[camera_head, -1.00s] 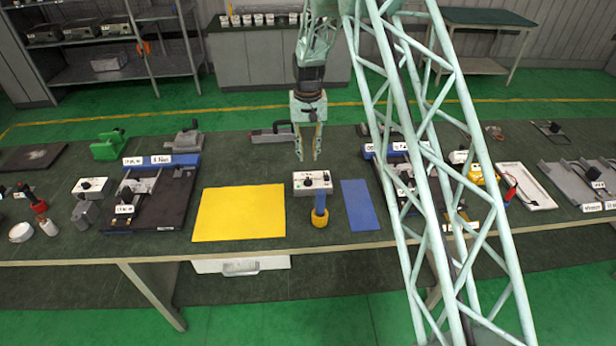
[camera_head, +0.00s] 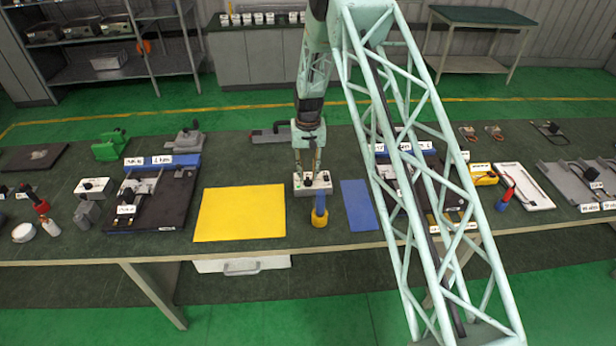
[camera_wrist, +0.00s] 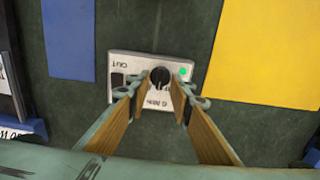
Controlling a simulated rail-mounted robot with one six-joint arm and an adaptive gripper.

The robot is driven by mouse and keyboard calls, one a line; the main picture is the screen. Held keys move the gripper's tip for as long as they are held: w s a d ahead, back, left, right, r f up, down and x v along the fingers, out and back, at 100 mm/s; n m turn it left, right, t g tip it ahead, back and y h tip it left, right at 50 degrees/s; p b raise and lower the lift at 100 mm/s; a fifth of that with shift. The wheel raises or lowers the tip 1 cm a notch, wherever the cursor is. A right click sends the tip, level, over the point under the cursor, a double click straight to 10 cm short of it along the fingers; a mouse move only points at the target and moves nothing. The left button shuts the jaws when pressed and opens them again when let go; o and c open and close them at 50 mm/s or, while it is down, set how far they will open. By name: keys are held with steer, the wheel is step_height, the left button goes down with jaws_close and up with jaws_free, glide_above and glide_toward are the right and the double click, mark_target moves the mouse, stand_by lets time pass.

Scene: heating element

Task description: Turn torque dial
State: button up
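A small white box (camera_head: 313,188) stands on the dark green bench between a yellow mat and a blue mat. In the wrist view the box (camera_wrist: 117,66) appears upside down, with a round black dial (camera_wrist: 160,76), a green light (camera_wrist: 182,71) and a dark switch (camera_wrist: 117,80). My gripper (camera_head: 308,173) points down over the box. In the wrist view my gripper (camera_wrist: 159,94) is open, its tan-padded fingers to either side of the dial, with a gap between them. Contact with the dial cannot be told. The label below the dial is partly hidden by the fingers.
The yellow mat (camera_head: 240,212) and blue mat (camera_head: 359,206) lie flat. A dark fixture (camera_head: 150,205) sits left; my lattice arm link hides part of the right side.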

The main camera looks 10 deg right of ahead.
steer(key=shift+f, duration=0.85)
jaws_close()
